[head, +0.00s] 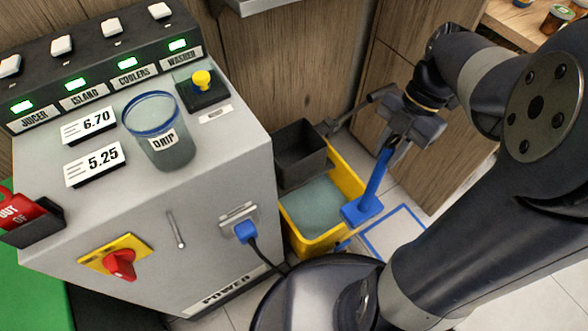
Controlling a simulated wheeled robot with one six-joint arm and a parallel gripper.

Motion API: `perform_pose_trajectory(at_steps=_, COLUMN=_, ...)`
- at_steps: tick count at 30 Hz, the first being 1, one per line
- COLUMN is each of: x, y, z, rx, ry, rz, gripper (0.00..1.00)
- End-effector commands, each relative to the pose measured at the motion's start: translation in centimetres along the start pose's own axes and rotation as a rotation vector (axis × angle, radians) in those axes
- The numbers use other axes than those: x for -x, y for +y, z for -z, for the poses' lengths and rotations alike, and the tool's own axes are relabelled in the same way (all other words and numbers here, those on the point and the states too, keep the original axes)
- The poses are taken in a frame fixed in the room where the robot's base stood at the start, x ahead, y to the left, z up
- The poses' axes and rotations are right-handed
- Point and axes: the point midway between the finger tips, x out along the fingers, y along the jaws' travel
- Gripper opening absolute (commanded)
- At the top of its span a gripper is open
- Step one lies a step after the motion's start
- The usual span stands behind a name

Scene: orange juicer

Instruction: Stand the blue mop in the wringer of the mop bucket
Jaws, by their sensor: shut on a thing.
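The yellow mop bucket (310,240) stands on the floor right of the grey cabinet, with grey-green water inside. Its dark grey wringer (301,150) sits at the back of the bucket and looks empty. The blue mop (375,182) hangs from my gripper (398,138), slightly tilted. Its blue head (362,210) shows over the bucket's right rim, right of and nearer than the wringer; I cannot tell its height above the rim. My gripper is shut on the upper part of the mop's handle. The fingertips are partly hidden.
The grey control cabinet (190,215) stands close left of the bucket, with a plugged-in blue plug (245,231) and black cable. A wooden wall is behind. A blue-outlined square (397,235) marks the tiled floor right of the bucket. A wooden shelf (520,22) is at upper right.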

Motion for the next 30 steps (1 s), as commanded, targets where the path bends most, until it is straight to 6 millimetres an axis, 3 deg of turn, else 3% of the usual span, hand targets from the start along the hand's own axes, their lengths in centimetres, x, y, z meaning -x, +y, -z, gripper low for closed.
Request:
perform_pose_trajectory(at_steps=5, x=-0.6, y=0.3, z=-0.1, rx=0.042, ry=-0.006, rz=-0.014, gripper=0.00)
perform_pose_trajectory(at_steps=23, x=-2.0, y=4.9, z=-1.4, rx=0.143, ry=-0.044, rz=-0.266, gripper=0.00)
perform_pose_trajectory(at_steps=30, x=-1.4, y=8.1, z=-1.5, rx=0.147, ry=-0.042, rz=-0.263, gripper=0.00)
